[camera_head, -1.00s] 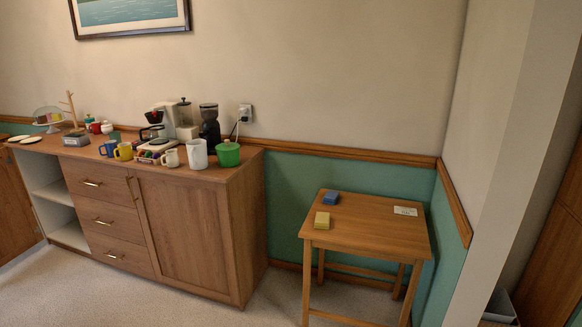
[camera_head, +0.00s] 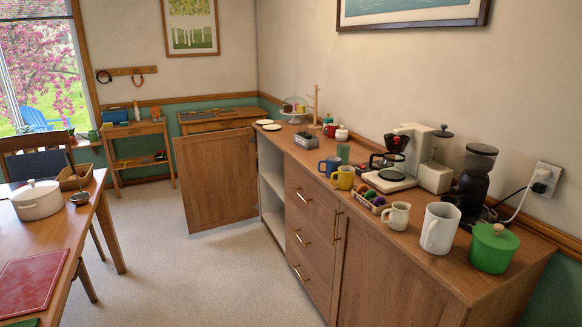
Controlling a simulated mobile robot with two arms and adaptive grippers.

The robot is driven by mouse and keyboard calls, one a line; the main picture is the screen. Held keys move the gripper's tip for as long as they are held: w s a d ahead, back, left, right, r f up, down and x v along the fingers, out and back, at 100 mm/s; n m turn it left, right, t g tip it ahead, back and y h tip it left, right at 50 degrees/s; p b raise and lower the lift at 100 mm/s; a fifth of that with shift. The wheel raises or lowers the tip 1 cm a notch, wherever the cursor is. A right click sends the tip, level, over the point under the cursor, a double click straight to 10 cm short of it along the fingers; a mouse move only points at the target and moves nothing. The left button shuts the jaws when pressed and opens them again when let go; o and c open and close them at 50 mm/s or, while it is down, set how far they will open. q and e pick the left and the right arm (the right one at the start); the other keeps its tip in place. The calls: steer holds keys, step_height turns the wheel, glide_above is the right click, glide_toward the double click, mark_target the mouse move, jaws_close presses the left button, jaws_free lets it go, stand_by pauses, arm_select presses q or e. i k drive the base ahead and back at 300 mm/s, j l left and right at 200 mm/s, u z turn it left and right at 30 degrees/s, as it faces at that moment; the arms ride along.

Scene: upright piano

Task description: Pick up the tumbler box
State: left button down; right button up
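I cannot make out a tumbler box for certain in the head view. A wooden sideboard (camera_head: 375,245) runs along the right wall, its top crowded with coffee things and cups. A small box of colourful round items (camera_head: 368,200) sits near its front edge, but I cannot tell that it is a tumbler box. Neither of my grippers is in view.
On the sideboard stand a coffee maker (camera_head: 392,163), a black grinder (camera_head: 473,185), a white pitcher (camera_head: 439,228) and a green pot (camera_head: 492,248). A cabinet door (camera_head: 215,180) stands open. A dining table (camera_head: 75,235) is at left. Carpet (camera_head: 190,270) lies clear between.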

mark_target(311, 144)
steer(key=i+j+u, duration=0.2)
steer(key=i+u, duration=0.25)
steer(key=i, duration=0.5)
steer(key=i+l+u, duration=0.1)
steer(key=i+u, duration=0.4)
steer(key=i, duration=0.5)
steer(key=i+z, duration=0.2)
steer(key=i, duration=0.4)
steer(key=i+j+z, duration=0.1)
steer(key=i+z, duration=0.15)
steer(key=i, duration=0.4)
steer(key=i+j+z, duration=0.2)
steer(key=i, duration=0.4)
